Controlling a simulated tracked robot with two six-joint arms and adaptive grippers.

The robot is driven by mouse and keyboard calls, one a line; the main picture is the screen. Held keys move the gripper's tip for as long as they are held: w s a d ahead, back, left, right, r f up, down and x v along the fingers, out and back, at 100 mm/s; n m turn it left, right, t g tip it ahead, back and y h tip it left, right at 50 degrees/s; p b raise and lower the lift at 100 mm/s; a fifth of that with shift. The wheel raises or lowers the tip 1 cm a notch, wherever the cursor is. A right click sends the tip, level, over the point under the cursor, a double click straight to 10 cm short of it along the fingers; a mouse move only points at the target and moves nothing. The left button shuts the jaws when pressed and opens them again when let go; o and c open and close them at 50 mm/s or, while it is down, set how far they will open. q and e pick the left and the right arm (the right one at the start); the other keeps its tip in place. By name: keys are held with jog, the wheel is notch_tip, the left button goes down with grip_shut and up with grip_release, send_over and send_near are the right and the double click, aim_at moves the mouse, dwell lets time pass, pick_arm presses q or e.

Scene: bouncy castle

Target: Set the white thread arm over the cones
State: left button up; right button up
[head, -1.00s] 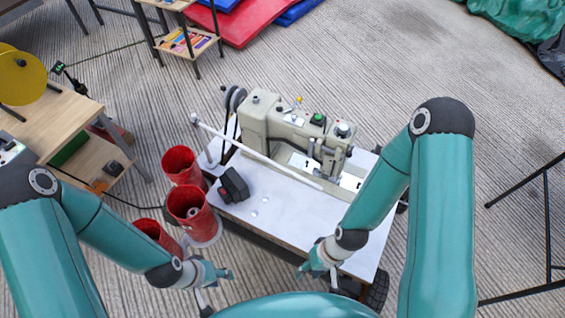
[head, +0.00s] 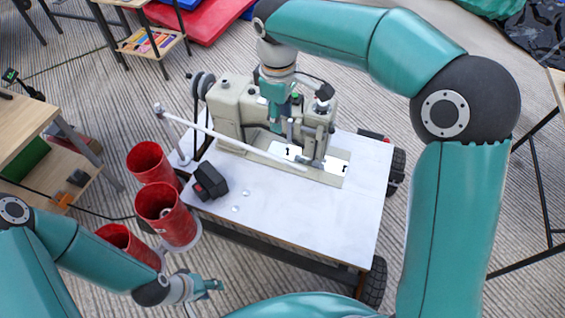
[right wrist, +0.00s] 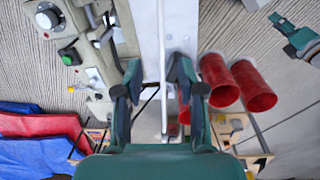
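The white thread arm (head: 225,138) is a thin rod slanting from a post at the table's left edge toward the sewing machine's needle end. It also shows upright in the right wrist view (right wrist: 162,45). Three red cones (head: 166,214) stand left of the table, and two show clearly in the right wrist view (right wrist: 254,88). My right gripper (head: 276,118) points down over the machine, apart from the cones. In its wrist view the fingers (right wrist: 157,72) are open, with the rod in the gap between them; contact is not visible. My left gripper (head: 203,296) is low, in front of the cones, open and empty.
The cream sewing machine (head: 235,104) stands on a white wheeled table (head: 300,222). A black box (head: 210,181) sits near the table's left edge. A wooden shelf (head: 38,150) is at far left. The table's front half is clear.

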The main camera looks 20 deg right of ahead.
aim_at(283, 160)
jog(key=f, duration=0.5)
jog(key=f+b, duration=0.1)
jog(key=f, duration=0.5)
jog(key=f+b, duration=0.1)
jog(key=f, duration=0.4)
jog(key=shift+w+d+f, duration=0.35)
jog(key=shift+f, duration=0.05)
grip_shut()
